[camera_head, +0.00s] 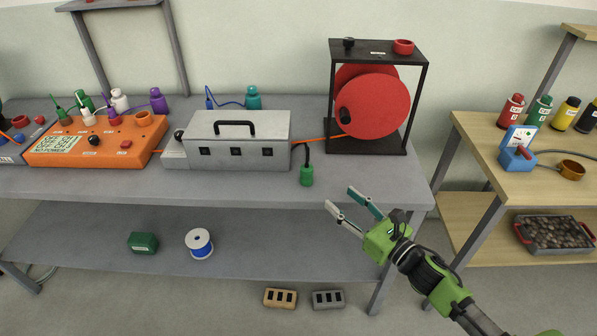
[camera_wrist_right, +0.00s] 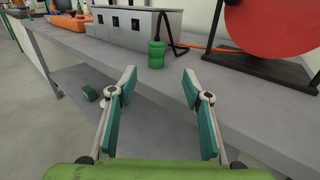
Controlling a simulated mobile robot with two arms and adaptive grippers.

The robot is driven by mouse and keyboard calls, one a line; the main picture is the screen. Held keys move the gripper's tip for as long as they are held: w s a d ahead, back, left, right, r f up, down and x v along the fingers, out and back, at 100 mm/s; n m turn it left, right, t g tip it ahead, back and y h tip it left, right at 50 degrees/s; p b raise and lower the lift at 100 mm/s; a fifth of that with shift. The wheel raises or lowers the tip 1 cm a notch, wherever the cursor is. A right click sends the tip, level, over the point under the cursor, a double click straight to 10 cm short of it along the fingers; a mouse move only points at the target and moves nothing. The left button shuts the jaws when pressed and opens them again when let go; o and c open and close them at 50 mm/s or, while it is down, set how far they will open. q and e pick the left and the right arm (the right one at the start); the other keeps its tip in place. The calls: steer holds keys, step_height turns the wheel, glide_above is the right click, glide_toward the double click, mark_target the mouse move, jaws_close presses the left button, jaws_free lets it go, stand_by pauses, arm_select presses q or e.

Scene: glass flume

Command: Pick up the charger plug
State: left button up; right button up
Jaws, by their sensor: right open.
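The plug with a green body (camera_head: 306,175) and a black cable sits upright at the front edge of the grey bench, just in front of the grey metal box. It also shows in the right wrist view (camera_wrist_right: 156,54), centred beyond my fingers. My right gripper (camera_head: 341,197) is open and empty. It is in front of the bench edge, to the right of the plug and apart from it. Its two teal-padded fingers (camera_wrist_right: 159,73) are spread wide in the right wrist view. My left gripper is not in view.
The grey box (camera_head: 237,140) with a handle stands left of the plug. A red reel in a black frame (camera_head: 368,100) stands to the right at the back. An orange panel (camera_head: 96,140) is at left. The bench's front right corner is clear.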

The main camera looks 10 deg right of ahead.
mark_target(311, 174)
steer(key=x, duration=0.3)
steer(key=shift+a+r, duration=0.15)
steer(key=shift+a, duration=0.05)
steer(key=x, duration=0.5)
steer(key=shift+w+a+b, duration=0.15)
steer(key=shift+w+b, duration=0.25)
steer(key=shift+w+a, duration=0.25)
steer(key=shift+w, duration=0.3)
steer(key=b+x, duration=0.1)
steer(key=x, duration=0.3)
steer(key=shift+w+a, duration=0.25)
steer(key=shift+a, duration=0.05)
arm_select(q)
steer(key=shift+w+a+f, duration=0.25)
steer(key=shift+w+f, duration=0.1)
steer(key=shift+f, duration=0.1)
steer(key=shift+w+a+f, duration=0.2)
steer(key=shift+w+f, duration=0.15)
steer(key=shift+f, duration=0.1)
arm_select(e)
steer(key=shift+c, duration=0.3)
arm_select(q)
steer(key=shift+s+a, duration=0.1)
arm_select(e)
steer(key=c, duration=1.2)
